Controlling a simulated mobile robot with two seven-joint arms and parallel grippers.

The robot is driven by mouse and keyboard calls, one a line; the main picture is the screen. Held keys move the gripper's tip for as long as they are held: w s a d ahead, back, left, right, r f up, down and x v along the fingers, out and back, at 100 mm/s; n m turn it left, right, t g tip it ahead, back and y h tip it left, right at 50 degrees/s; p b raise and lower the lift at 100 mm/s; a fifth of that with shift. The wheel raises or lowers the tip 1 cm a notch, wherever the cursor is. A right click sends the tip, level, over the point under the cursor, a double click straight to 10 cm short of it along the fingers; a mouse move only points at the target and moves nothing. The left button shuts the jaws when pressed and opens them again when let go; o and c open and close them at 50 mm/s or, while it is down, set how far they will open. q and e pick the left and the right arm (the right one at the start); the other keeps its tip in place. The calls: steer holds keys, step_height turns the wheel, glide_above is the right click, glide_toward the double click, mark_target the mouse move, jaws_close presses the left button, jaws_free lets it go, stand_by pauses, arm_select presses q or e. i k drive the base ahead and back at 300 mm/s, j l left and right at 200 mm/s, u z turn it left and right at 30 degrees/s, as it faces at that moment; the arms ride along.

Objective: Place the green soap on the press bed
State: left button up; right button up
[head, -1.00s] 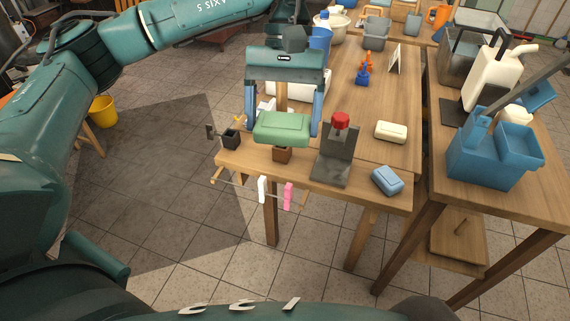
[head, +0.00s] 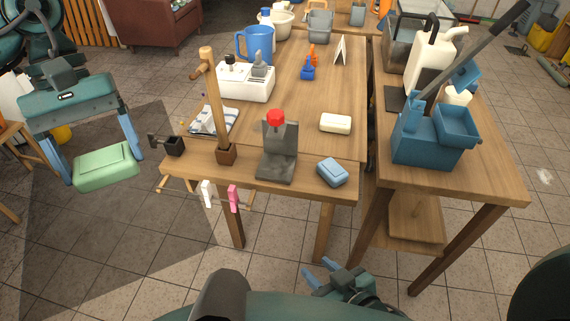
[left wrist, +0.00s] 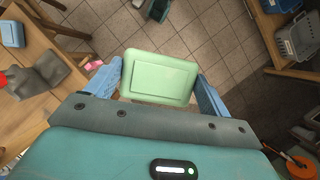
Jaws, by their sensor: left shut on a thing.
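The green soap (head: 105,167), a pale green rounded block, is held between the two blue fingers of my left gripper (head: 103,170). It hangs over the floor, left of the table and apart from it. In the left wrist view the green soap (left wrist: 158,77) sits between the fingertips. The grey press (head: 278,155) with a red knob (head: 275,117) stands at the table's front edge, its flat bed bare. The press also shows at the left of the left wrist view (left wrist: 38,80). My right gripper (head: 318,270) is low at the front, fingers apart and empty.
A cream soap (head: 335,123) and a blue soap (head: 332,172) lie right of the press. Pink and white pegs (head: 233,198) hang at the front edge. A blue caddy (head: 435,140) is on the right table.

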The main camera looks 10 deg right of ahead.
mark_target(273, 176)
steer(key=k+l, duration=0.1)
steer(key=l, duration=2.05)
